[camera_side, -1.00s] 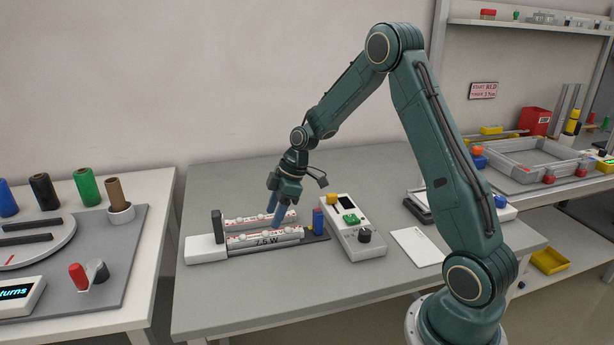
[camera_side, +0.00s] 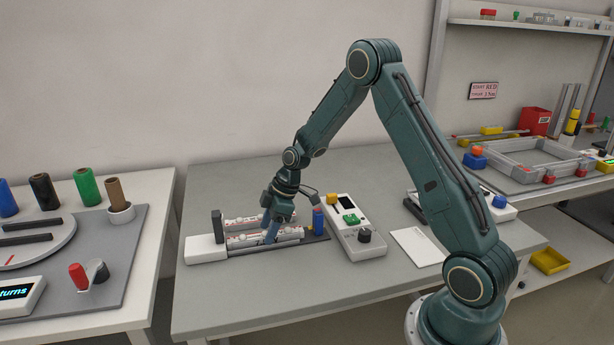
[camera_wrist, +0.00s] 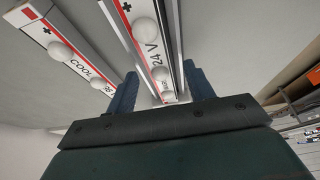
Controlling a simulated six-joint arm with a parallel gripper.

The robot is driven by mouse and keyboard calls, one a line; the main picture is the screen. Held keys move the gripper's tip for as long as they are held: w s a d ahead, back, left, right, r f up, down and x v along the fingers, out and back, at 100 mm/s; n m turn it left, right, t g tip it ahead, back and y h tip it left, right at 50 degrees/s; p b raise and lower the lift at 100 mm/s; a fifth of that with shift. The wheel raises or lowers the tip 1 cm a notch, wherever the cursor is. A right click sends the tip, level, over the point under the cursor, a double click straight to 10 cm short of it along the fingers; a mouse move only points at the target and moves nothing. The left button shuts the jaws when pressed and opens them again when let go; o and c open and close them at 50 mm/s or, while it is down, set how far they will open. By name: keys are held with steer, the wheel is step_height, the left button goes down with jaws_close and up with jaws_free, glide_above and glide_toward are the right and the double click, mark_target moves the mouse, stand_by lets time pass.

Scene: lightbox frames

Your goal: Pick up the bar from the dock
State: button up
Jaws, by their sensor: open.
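The dock (camera_side: 206,248) lies on the grey table, with a white end block at left and a black post behind it. Two long white-and-red bars with round white knobs lie in it side by side: a front bar (camera_side: 243,241) and a rear bar (camera_side: 245,221). My gripper (camera_side: 270,237) is open and low over the front bar, a finger hiding part of its front side. In the wrist view, a bar marked "24 V" (camera_wrist: 148,42) runs between the two fingers of my gripper (camera_wrist: 162,88). A bar marked "COOL" (camera_wrist: 75,58) lies left of them. Contact cannot be told.
A blue cylinder (camera_side: 318,222) stands at the dock's right end. A white control box (camera_side: 354,228) with a green button and a black knob is right of it. A white card (camera_side: 417,247) lies further right. The table's front part is clear.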

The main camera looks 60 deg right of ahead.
steer(key=c, duration=1.1)
steer(key=shift+r, duration=0.15)
step_height(320, 180, up, 20)
steer(key=shift+f, duration=0.1)
stand_by(0.5)
